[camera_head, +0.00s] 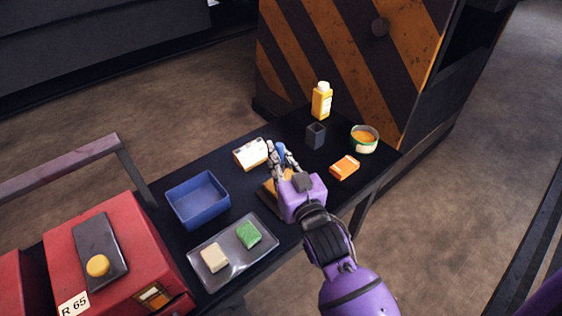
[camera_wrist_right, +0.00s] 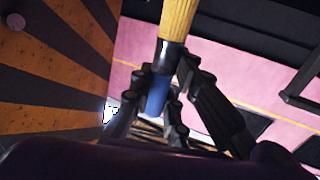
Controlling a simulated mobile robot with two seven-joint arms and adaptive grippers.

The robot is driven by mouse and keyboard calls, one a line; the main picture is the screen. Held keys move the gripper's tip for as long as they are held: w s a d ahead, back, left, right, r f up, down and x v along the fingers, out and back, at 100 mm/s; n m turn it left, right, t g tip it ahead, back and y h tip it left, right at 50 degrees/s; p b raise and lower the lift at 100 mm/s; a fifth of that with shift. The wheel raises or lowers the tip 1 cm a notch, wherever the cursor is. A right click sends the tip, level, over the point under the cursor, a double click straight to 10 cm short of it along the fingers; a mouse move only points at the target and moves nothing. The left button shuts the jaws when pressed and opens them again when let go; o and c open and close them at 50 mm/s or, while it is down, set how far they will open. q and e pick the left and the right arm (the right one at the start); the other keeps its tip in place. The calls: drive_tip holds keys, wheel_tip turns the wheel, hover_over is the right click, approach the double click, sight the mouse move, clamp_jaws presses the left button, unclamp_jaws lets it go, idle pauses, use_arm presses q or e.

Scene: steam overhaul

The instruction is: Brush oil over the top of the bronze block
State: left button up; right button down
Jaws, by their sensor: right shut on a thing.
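My right gripper (camera_head: 281,160) is over the middle of the dark table. It is shut on a brush (camera_head: 281,149), whose blue part shows between the fingers. In the right wrist view the brush (camera_wrist_right: 157,95) has a blue part, a black band and a tan end, and the gripper's fingers (camera_wrist_right: 162,82) close around the blue part. A golden-brown block (camera_head: 267,192), apparently the bronze block, lies under the gripper and is mostly hidden by it. Whether the brush touches it I cannot tell. My left gripper is in neither view.
A blue bin (camera_head: 197,200) and a grey tray (camera_head: 236,268) with a cream and a green block are left. A white box (camera_head: 250,153), dark cup (camera_head: 316,135), yellow bottle (camera_head: 321,101), open tin (camera_head: 364,139) and orange box (camera_head: 345,167) stand behind and right. A red case (camera_head: 125,275) is front left.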

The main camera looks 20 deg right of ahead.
sight(281, 150)
wheel_tip(281, 150, up, 3)
drive_tip(key=shift+r+p, duration=0.1)
drive_tip(key=shift+p, duration=0.9)
drive_tip(key=shift+r+p, duration=0.25)
drive_tip(key=shift+p, duration=0.05)
drive_tip(key=shift+f, duration=0.1)
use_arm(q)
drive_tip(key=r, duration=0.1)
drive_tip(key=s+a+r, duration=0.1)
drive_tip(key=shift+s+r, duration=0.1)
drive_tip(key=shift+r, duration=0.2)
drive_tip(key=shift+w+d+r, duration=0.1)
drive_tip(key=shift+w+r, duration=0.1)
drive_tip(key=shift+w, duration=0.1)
